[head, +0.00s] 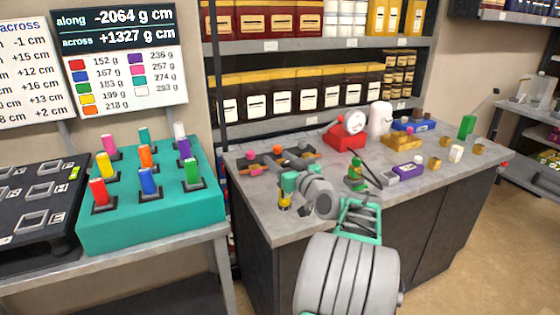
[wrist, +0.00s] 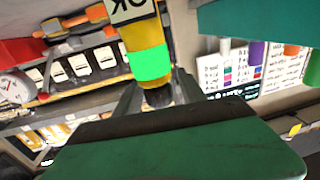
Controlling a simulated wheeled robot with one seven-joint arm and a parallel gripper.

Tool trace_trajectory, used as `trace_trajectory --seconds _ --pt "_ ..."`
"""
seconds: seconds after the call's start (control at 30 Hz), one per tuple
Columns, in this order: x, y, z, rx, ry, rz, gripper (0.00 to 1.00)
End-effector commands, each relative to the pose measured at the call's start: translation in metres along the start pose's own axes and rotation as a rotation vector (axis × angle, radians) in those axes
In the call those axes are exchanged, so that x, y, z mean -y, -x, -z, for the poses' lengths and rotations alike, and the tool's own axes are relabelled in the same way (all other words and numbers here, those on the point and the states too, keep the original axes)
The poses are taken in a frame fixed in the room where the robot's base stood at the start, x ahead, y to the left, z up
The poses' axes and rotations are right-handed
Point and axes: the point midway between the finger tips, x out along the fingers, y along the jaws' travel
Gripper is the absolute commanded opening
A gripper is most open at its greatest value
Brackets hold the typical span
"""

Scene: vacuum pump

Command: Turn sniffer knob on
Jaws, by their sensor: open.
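The sniffer appears to be the yellow cylinder with a bright green band and an "OK" label (wrist: 147,62) in the wrist view. Its dark, knob-like end (wrist: 158,97) points toward my gripper (wrist: 158,92) and lies between the two dark fingers. The fingers are open; I cannot tell whether either touches it. In the head view, my gripper (head: 290,182) is over the front left part of the grey counter (head: 270,225). A small yellow and black part of the sniffer (head: 284,201) shows just below it; the rest is hidden by my gripper. The knob's setting cannot be read.
A red scale with a white dial (head: 346,131) stands farther back on the counter. A green-based item (head: 356,176) and a purple box (head: 407,170) are right of my gripper. A teal block with coloured pegs (head: 150,222) stands left, across a gap.

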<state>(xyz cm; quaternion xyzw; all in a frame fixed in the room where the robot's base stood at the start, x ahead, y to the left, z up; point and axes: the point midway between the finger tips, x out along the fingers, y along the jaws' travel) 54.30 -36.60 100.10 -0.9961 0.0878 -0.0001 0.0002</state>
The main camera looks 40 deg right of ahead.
Motion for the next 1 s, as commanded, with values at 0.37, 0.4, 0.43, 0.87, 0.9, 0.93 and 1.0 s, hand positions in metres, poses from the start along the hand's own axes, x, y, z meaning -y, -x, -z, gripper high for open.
trace_trajectory --seconds 0.37,0.4,0.43,0.87,0.9,0.93,1.0 --pt "-0.002 0.045 -0.001 0.0 0.0 -0.005 0.47" --pt "-0.002 0.053 -0.001 0.0 0.002 -0.006 0.47" --pt "-0.002 0.059 -0.001 0.0 0.0 -0.005 0.47" --pt "0.0 0.078 0.0 0.0 0.0 0.0 0.47" --pt "0.0 0.078 0.0 0.0 0.0 0.0 0.47" --pt "0.0 0.078 0.0 0.0 0.0 0.0 0.47" --pt "0.0 0.078 0.0 0.0 0.0 0.0 0.47"
